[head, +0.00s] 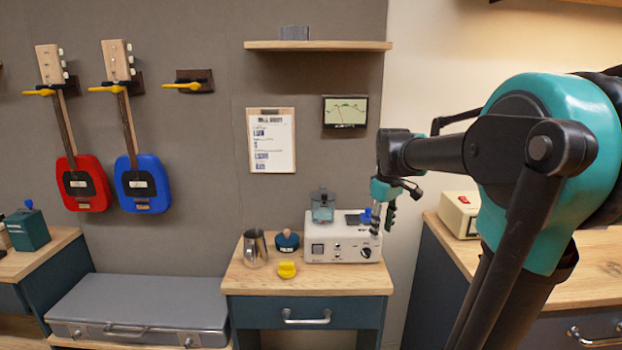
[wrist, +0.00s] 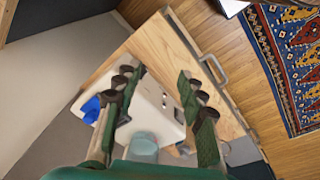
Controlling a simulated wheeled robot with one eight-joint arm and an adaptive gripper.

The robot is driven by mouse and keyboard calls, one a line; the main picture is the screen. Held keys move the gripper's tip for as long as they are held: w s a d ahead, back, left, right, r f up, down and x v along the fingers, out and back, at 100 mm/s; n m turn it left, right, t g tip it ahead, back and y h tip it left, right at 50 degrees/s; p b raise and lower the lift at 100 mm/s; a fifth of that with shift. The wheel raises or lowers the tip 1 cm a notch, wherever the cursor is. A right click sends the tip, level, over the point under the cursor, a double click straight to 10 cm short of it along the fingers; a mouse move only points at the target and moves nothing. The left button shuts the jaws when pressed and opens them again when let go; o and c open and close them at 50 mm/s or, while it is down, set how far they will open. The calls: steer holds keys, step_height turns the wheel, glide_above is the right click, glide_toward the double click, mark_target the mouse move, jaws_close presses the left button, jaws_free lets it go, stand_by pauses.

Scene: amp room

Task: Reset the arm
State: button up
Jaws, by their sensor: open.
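My gripper (head: 382,222) is at the right of the head view, pointing down in front of the right end of a white machine (head: 328,252) on a small wooden-topped cabinet. Its two green and black fingers (wrist: 160,82) stand wide apart in the wrist view, with nothing held between them. The white machine also shows beyond and below the fingers in the wrist view (wrist: 152,98). My teal and black arm reaches in from the right of the head view and hides part of the right counter.
The small cabinet (head: 255,282) also holds a metal pitcher (head: 255,249), a dark round tin (head: 287,242) and a yellow piece (head: 287,270). A shelf (head: 318,46) is above. A beige device (head: 459,214) sits on the right counter. Red (head: 84,191) and blue (head: 143,191) guitars hang left.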

steer(key=s+f+m+t, duration=0.3)
steer(key=s+f+m, duration=0.4)
steer(key=s+f, duration=1)
step_height(320, 180, down, 3)
steer(key=shift+s+a+r+m, duration=0.1)
steer(key=shift+s+a+m, duration=0.25)
steer(key=shift+a, duration=0.1)
steer(key=shift+o, duration=0.3)
steer(key=shift+w+d, duration=0.1)
stand_by(0.9)
